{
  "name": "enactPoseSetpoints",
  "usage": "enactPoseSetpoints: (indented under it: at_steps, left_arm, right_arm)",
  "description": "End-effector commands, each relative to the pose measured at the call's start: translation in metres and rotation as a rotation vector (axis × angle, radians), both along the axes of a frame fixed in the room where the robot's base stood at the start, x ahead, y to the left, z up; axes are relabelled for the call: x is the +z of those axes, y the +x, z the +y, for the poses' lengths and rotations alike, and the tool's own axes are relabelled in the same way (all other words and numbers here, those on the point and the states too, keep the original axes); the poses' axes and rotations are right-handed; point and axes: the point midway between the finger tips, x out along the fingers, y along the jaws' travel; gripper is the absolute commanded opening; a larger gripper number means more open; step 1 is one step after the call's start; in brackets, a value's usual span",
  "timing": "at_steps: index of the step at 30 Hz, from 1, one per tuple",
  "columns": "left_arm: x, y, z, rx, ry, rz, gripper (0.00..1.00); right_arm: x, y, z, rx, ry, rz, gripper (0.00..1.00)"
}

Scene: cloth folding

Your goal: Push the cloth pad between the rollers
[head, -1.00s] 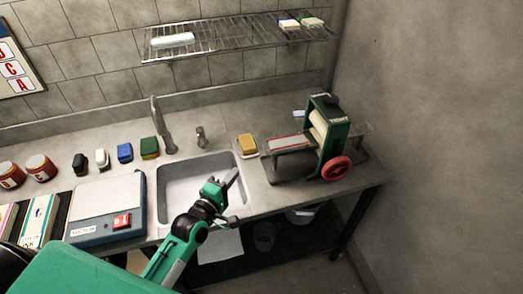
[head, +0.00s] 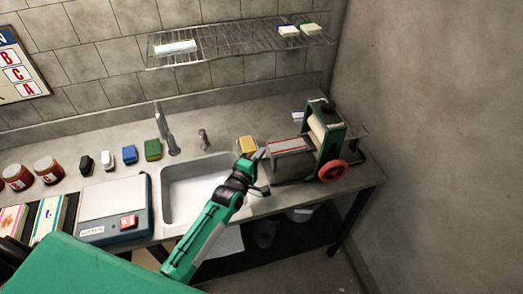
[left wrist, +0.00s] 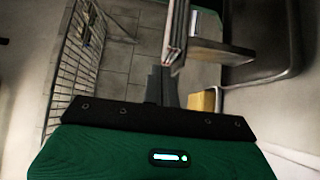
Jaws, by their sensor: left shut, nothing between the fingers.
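The cloth pad (head: 287,145), pale with a red edge, lies flat on the feed plate at the left of the green roller press (head: 331,148). The cream rollers (head: 317,126) stand upright-framed just right of the pad. My left gripper (head: 260,154) is shut and empty, close to the left end of the feed plate; I cannot tell whether it touches the pad. In the left wrist view the shut fingers (left wrist: 161,86) point toward a layered edge that looks like the plate and pad seen edge-on. My right gripper is out of view.
A red handwheel (head: 333,171) sticks out at the press's front. A yellow sponge (head: 247,144) lies just behind my left gripper. The sink (head: 187,186) is to the left with a tap (head: 166,130) behind it. A wire shelf (head: 235,42) hangs above.

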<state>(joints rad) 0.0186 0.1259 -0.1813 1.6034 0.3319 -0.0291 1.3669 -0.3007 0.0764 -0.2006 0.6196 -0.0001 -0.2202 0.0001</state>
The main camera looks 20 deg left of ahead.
Motion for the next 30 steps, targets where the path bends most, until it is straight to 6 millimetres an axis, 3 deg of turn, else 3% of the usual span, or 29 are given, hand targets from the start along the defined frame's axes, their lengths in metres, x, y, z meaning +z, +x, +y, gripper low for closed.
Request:
enactPoseSetpoints:
  at_steps: [16,24,30]
  left_arm:
    - [-0.001,0.007,-0.01,0.0,-0.002,-0.001,0.0]
    - [-0.002,0.035,-0.051,-0.001,-0.005,-0.002,0.0]
    - [-0.001,0.047,-0.07,-0.001,-0.002,-0.001,0.0]
  right_arm:
    - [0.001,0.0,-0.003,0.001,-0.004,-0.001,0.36]
    - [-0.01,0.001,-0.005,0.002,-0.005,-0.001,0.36]
    - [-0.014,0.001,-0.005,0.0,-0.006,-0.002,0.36]
